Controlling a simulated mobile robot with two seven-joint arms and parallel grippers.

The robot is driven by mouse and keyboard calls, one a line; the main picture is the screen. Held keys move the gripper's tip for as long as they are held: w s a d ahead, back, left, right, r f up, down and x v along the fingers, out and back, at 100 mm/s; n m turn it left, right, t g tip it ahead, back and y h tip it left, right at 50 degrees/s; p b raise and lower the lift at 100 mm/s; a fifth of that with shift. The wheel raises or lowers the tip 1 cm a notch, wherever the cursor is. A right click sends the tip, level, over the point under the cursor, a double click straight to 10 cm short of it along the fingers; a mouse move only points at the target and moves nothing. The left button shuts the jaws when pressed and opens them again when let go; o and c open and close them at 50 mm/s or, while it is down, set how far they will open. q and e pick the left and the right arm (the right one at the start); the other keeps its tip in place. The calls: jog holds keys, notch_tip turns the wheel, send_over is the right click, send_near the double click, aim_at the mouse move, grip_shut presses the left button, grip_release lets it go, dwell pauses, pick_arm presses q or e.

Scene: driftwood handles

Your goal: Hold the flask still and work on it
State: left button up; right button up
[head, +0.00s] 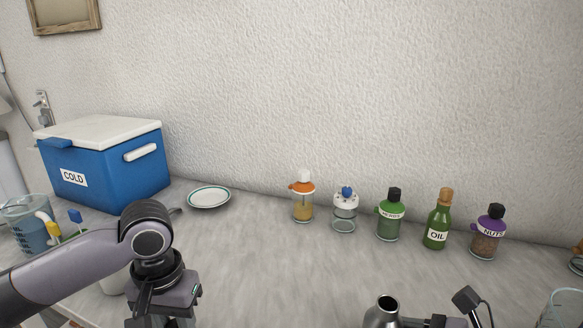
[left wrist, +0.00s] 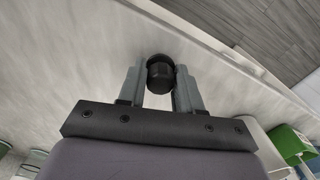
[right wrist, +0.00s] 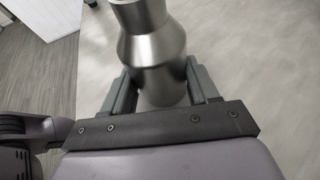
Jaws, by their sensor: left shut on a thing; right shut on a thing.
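The silver metal flask (head: 383,314) stands at the bottom edge of the head view, with a dark open mouth and no cap on it. In the right wrist view the flask (right wrist: 152,50) sits between the fingers of my right gripper (right wrist: 160,82), which is shut around its body. My left gripper (left wrist: 159,78) is shut on a small round black cap (left wrist: 159,69), seen in the left wrist view. In the head view my left arm is well to the left of the flask, and its fingertips are out of frame.
A blue cooler (head: 105,175) marked COLD stands at the back left, beside a plate (head: 209,198). Several jars and bottles, including the oil bottle (head: 438,220), line the wall. A measuring jug (head: 28,225) is at far left. The middle counter (head: 270,275) is clear.

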pick_arm(q)
jog(key=shift+m, duration=0.3)
jog(key=w+d+r, duration=0.1)
jog(key=d, duration=0.1)
jog(key=w+d+r, duration=0.1)
jog(key=d, duration=0.2)
jog(key=w+d+r, duration=0.1)
jog(key=d+r, duration=0.1)
jog(key=shift+w+d, duration=0.35)
jog(key=shift+w, duration=0.05)
jog(key=s+d+r+m, duration=0.1)
jog(key=d+r, duration=0.6)
jog(key=d, duration=0.5)
jog(key=s+d+r+m, duration=0.1)
jog(key=s+d+r, duration=0.1)
jog(key=d+r, duration=0.6)
jog(key=d, duration=0.4)
jog(key=shift+d, duration=0.15)
jog(key=shift+f, duration=3.15)
jog(key=shift+f, duration=0.2)
jog(key=shift+f, duration=0.4)
